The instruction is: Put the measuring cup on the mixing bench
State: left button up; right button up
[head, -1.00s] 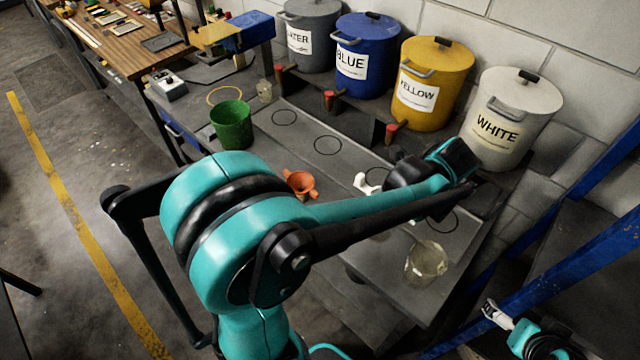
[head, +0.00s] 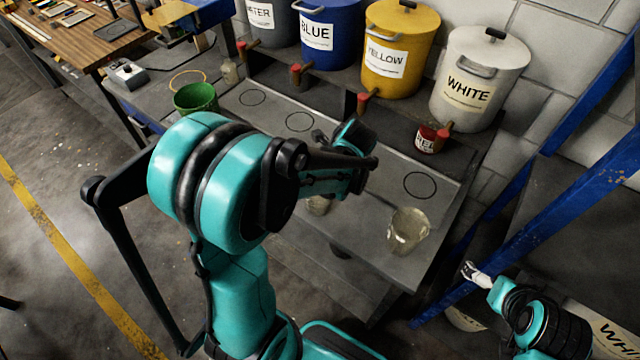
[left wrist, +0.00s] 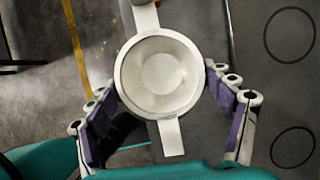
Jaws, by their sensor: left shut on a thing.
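In the left wrist view my left gripper (left wrist: 165,112) is shut on a pale round cup (left wrist: 160,75), seen from above, with flat tabs above and below it. I take it as the measuring cup. In the head view a pale translucent cup (head: 318,205) shows partly under my left arm, near the front edge of the grey bench (head: 345,225); the left fingers are hidden there. A clear jug (head: 408,230) stands on that bench to the right. My right gripper (head: 475,272) is at the lower right, away from the bench; its opening is too small to judge.
Labelled buckets, among them a yellow one (head: 398,50) and a white one (head: 480,78), stand along the back. A red can (head: 430,138) stands before the white one. A green bucket (head: 196,98) is at the left. A blue frame (head: 560,190) rises at the right.

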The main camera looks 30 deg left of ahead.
pick_arm(q)
jog(key=shift+f, duration=0.45)
jog(key=o, duration=1.8)
jog(key=shift+f, duration=0.1)
jog(key=shift+o, duration=0.2)
